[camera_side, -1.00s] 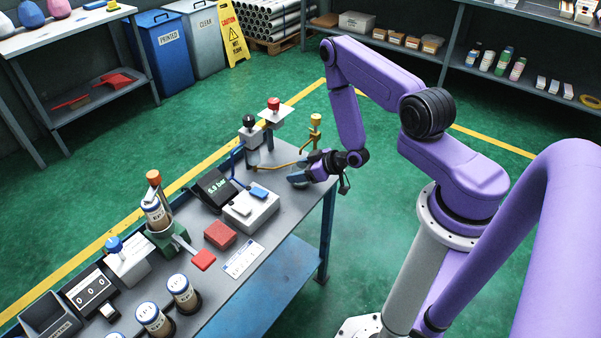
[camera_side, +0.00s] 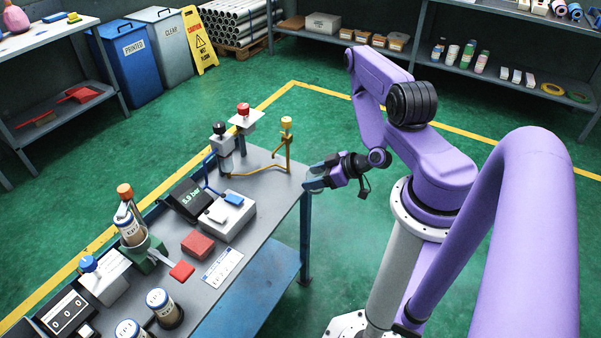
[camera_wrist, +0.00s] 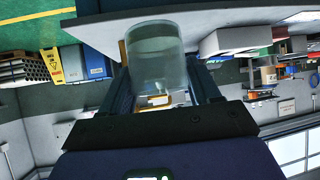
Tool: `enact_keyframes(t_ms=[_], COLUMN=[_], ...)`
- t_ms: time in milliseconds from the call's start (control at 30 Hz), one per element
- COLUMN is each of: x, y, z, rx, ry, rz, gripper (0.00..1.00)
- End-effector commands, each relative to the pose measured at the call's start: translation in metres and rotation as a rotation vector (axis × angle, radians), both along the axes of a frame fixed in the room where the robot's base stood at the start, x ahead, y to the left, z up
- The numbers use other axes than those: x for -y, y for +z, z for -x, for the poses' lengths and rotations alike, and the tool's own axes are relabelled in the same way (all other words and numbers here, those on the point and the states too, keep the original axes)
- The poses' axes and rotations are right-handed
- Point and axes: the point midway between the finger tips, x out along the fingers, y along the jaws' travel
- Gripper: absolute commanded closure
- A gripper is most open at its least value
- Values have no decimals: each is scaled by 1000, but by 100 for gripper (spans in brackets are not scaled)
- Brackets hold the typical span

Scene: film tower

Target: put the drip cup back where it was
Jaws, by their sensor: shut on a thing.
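The drip cup (camera_wrist: 155,48) is a clear, slightly greenish see-through cylinder. In the wrist view it sits between the two fingers of my gripper, which is shut on it. In the side view my gripper (camera_side: 314,180) is just off the right edge of the bench (camera_side: 262,222), to the right of the brass pipe with the yellow knob (camera_side: 287,124). The cup is small and hard to tell from the fingers there. Liquid inside it cannot be told.
A red-knobbed valve (camera_side: 243,110) and a black-knobbed regulator (camera_side: 219,130) stand at the bench's far end. A white box with a blue switch (camera_side: 228,212), a red block (camera_side: 197,245) and labelled jars (camera_side: 165,307) lie nearer. Green floor is open right of the bench.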

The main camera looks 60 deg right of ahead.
Motion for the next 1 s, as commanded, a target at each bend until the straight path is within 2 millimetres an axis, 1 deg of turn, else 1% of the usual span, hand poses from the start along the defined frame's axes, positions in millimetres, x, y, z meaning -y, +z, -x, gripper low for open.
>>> enact_keyframes(t_ms=[800, 1000], x=[10, 10], y=[0, 0], z=[42, 50], rx=[-4, 1], ry=[-5, -1], rz=[-3, 0], gripper=[72, 72])
